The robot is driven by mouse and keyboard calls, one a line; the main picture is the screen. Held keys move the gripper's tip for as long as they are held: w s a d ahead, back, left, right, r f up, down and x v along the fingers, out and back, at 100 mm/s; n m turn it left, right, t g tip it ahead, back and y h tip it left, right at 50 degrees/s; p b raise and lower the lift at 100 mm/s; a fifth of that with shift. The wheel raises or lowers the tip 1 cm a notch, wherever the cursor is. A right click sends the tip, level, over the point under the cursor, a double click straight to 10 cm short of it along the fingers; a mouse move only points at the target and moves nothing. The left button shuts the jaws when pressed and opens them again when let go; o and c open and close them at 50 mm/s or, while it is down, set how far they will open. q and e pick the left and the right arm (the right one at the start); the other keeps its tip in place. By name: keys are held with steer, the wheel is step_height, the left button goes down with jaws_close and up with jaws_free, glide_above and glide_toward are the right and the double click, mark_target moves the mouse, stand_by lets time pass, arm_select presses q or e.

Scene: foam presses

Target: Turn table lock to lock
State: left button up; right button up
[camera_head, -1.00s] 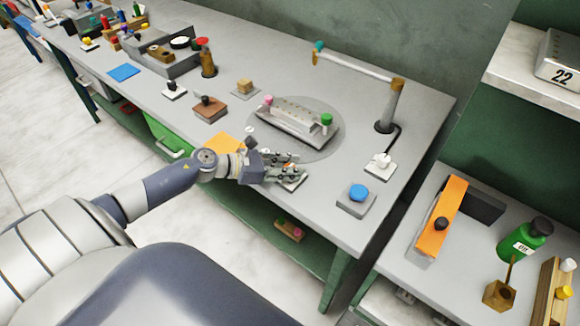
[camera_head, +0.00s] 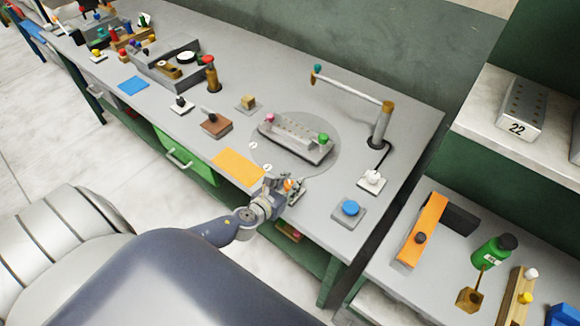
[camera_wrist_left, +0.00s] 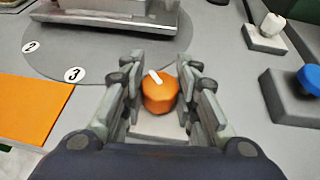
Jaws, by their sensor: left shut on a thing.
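The turn table lock is an orange round knob (camera_wrist_left: 160,93) with a white pointer line on top, on a pale square base (camera_wrist_left: 158,126). The pointer leans to the upper left in the left wrist view. My left gripper (camera_wrist_left: 159,88) has its fingers on both sides of the knob and is shut on it. In the head view my left gripper (camera_head: 286,185) is at the bench's front edge, covering most of the lock. The grey round turn table (camera_head: 290,166) lies just behind; its marks 2 and 3 show in the wrist view. My right gripper is not in view.
A grey mould (camera_head: 292,138) with pink and green knobs sits on the turn table. An orange mat (camera_head: 237,165) lies left of the gripper. A blue button (camera_head: 350,208) and a white switch (camera_head: 372,177) are to the right. A post with a horizontal bar (camera_head: 345,87) stands behind.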

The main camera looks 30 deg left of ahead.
arm_select(q)
steer(key=shift+d+n+y, duration=0.15)
steer(key=shift+n+y, duration=0.85)
steer(key=shift+y, duration=0.2)
steer(key=n+g+y, duration=0.1)
steer(key=n+y, duration=0.1)
steer(key=shift+n+y+p, duration=0.3)
steer(key=shift+n+y, duration=0.1)
steer(key=n+g+y, duration=0.2)
steer(key=n+y, duration=0.1)
steer(key=shift+n+g+y+b, duration=0.45)
steer(key=shift+n+g+y, duration=0.45)
steer(key=shift+n+g, duration=0.1)
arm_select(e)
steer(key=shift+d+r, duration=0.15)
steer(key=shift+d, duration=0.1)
arm_select(q)
steer(key=shift+a, duration=0.2)
steer(key=o, duration=1.1)
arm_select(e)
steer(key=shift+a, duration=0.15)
